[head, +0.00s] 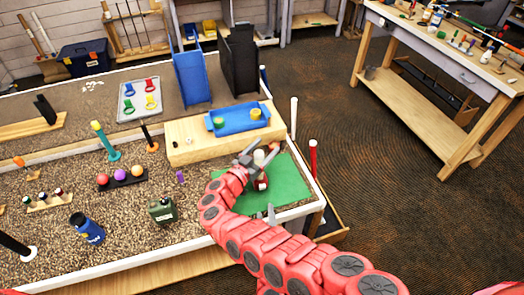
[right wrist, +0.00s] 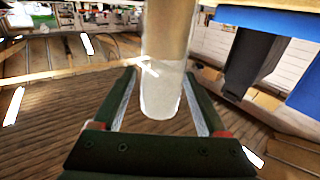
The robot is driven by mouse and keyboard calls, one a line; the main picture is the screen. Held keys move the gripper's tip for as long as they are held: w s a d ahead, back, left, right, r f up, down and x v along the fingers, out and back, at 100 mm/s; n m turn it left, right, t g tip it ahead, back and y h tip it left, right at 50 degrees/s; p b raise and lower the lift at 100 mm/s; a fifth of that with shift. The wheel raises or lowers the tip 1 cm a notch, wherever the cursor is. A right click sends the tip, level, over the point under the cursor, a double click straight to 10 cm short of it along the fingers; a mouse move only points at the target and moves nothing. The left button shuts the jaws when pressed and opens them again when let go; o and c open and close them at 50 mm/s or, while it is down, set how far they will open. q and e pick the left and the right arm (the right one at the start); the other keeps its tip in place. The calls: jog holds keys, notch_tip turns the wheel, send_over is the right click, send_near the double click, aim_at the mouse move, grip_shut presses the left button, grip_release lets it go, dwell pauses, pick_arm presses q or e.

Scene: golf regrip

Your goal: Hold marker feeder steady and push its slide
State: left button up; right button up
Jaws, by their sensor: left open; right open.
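A small upright red-and-white thing (head: 262,183), perhaps the marker feeder, stands on the green mat (head: 292,186). My right gripper (head: 258,155) is open at its top and hides part of it; its slide cannot be made out. In the right wrist view, a pale cylinder (right wrist: 161,92), whitish below and beige above, shows between the open fingers of my right gripper (right wrist: 160,90). I cannot tell whether they touch it. My left gripper (head: 271,213) is open, lower, at the mat's near edge; only a grey tip shows above the red arm.
A wooden block (head: 195,150) with a blue tray (head: 237,118) stands behind the mat. A green canister (head: 161,210), a blue bottle (head: 88,228) and a rack of coloured balls (head: 122,179) are to the left. A white post (head: 294,118) and a red post (head: 312,160) stand at the right edge.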

grip_shut()
dwell(0.8)
pick_arm(q)
grip_shut()
dwell(1.6)
